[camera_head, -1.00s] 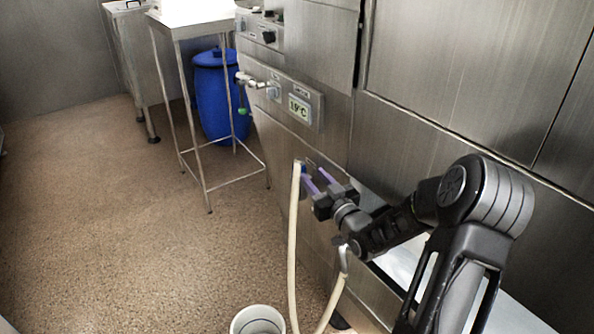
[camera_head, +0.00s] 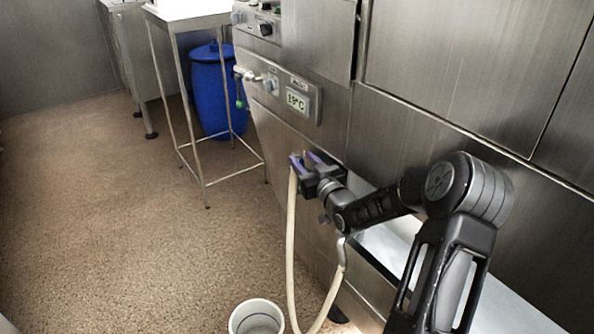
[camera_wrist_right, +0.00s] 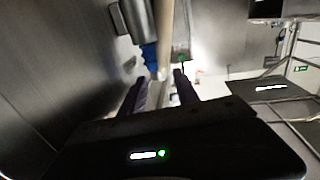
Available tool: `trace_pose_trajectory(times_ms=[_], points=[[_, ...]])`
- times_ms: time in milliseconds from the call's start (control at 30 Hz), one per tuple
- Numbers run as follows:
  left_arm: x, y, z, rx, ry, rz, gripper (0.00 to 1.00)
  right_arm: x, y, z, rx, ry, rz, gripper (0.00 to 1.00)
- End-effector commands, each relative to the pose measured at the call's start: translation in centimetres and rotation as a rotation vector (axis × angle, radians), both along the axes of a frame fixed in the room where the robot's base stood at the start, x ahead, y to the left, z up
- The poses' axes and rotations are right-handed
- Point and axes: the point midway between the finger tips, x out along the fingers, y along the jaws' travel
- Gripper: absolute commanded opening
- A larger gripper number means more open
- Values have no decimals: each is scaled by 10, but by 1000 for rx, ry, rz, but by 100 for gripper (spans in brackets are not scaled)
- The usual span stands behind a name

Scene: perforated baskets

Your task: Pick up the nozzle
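The nozzle (camera_wrist_right: 164,70) is at the end of the cream hose (camera_head: 291,230), which hangs in front of the steel machine. In the right wrist view the hose comes down from the top, and its end lies in the gap between my fingertips. My right gripper (camera_head: 304,160) has purple fingers and is at the hose's top end; it also shows in the wrist view (camera_wrist_right: 160,84). Its fingers are apart, with space beside the hose, and contact cannot be made out. In the head view the fingers mostly hide the nozzle. My left gripper is not in view.
The steel machine (camera_head: 420,125) with a temperature display (camera_head: 298,101) fills the right side. A white bucket (camera_head: 257,314) stands on the floor below the hose. A blue barrel (camera_head: 216,95) and a steel table (camera_head: 190,17) stand behind. The floor at left is clear.

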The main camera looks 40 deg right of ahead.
Motion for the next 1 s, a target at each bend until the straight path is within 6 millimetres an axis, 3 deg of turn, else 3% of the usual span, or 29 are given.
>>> trace_pose_trajectory(times_ms=[200, 767, 1000], points=[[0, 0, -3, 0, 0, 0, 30, 21, -3, 0, 0, 0, 1, 37], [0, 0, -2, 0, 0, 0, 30, 21, -4, 0, 0, 0, 1, 37], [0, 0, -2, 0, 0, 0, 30, 21, -4, 0, 0, 0, 1, 19]])
